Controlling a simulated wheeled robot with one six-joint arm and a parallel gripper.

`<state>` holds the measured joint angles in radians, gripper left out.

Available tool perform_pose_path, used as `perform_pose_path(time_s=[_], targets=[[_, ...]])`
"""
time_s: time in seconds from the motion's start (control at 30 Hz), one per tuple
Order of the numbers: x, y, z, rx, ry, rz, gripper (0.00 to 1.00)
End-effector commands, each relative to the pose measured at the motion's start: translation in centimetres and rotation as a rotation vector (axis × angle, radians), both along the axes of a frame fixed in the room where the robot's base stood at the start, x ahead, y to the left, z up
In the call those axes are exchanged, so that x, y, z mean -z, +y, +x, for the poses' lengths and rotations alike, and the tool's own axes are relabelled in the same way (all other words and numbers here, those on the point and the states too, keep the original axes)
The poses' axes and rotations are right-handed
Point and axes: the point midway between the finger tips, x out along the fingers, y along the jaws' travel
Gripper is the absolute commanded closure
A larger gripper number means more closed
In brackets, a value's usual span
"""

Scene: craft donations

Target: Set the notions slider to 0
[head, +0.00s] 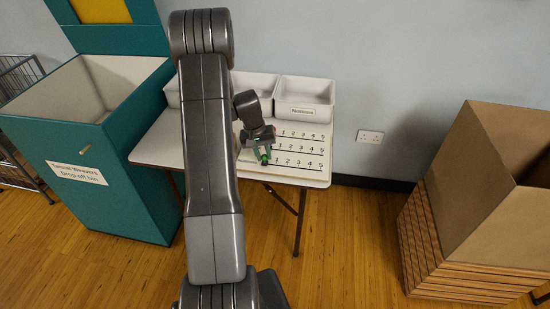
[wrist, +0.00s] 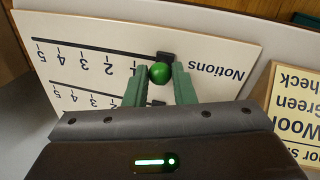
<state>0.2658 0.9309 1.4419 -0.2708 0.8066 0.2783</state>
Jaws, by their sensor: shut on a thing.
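The slider board (head: 318,174) lies on the white table with rows of numbers. In the wrist view it appears upside down, and the row beside the word Notions (wrist: 217,72) shows marks 1 to 5. The notions slider's green ball knob (wrist: 160,72) is between my gripper's (wrist: 160,80) green fingers, which are shut on it. Its black carriage (wrist: 168,57) sits at the track end nearest the word Notions, past the 1. The 0 mark is hidden behind the knob and fingers. In the head view my gripper (head: 262,153) is over the board's left side.
White bins (head: 304,112) stand at the table's back edge. A teal drop-off bin (head: 125,180) stands left of the table. A cardboard box (head: 480,190) on slatted wood is at the right. A second sign (wrist: 300,110) lies right of the board in the wrist view.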

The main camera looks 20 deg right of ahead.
Motion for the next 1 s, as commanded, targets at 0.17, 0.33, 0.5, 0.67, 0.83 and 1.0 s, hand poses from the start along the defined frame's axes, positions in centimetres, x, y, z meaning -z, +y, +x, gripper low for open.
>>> perform_pose_path(time_s=[0.17,0.33,0.5,0.67,0.83,1.0], targets=[[-0.1,0.4,0.4,0.001,-0.006,0.002,1.0],[-0.1,0.4,0.4,0.0,-0.007,0.002,0.71],[-0.1,0.4,0.3,0.0,-0.006,0.001,0.56],[-0.1,0.3,0.3,0.0,-0.004,0.002,0.56],[-1.1,0.5,0.4,0.0,-0.006,0.001,0.56],[-4.2,1.1,0.7,-0.002,-0.009,0.0,0.56]])
